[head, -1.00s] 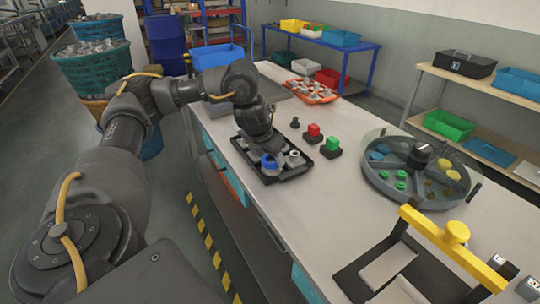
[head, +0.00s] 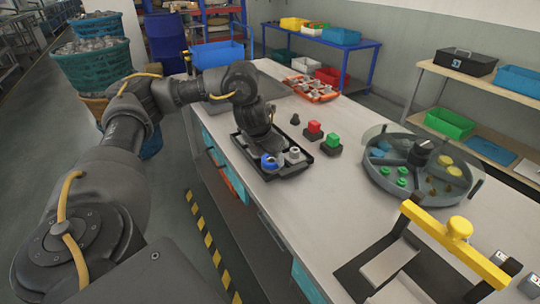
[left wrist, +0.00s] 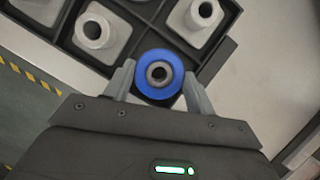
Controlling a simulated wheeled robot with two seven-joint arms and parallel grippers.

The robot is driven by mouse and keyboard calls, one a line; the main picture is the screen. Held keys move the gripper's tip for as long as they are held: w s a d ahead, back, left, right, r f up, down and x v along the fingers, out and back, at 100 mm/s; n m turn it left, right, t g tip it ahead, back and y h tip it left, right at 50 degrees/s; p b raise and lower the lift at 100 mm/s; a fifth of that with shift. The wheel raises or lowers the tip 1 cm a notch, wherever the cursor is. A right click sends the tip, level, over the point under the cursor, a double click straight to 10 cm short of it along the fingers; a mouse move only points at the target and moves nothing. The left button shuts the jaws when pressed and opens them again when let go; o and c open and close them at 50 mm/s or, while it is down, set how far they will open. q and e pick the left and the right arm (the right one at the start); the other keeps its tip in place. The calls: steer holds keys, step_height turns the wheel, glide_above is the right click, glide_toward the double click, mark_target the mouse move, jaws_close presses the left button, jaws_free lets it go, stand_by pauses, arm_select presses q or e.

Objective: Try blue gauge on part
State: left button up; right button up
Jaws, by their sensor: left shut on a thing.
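The blue gauge (left wrist: 141,77) is a ring in the left wrist view, between the two fingers of my left gripper (left wrist: 157,84), which is shut on it. A grey round hub with a dark hole shows inside the ring, so the ring appears to be around the top of a part; how far down it sits cannot be told. In the head view the blue gauge (head: 268,162) is at the near left of the black tray (head: 282,176), below my left wrist. Other grey parts (left wrist: 96,28) sit in the tray's compartments. My right gripper is not in view.
A round divided bin (head: 383,190) holds coloured pieces. A yellow-handled frame (head: 437,230) stands at the near right. An orange tray (head: 322,97) of parts lies farther back.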

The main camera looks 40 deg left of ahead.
arm_select(q)
steer(key=shift+f, duration=0.35)
steer(key=shift+s+f, duration=0.1)
steer(key=shift+f, duration=0.05)
stand_by(1.0)
steer(key=shift+r+p, duration=2.15)
steer(key=shift+r, duration=0.2)
steer(key=shift+r+p, duration=0.3)
steer(key=shift+p, duration=0.05)
step_height(320, 180, up, 4)
steer(key=p, duration=0.4)
steer(key=shift+p, duration=0.35)
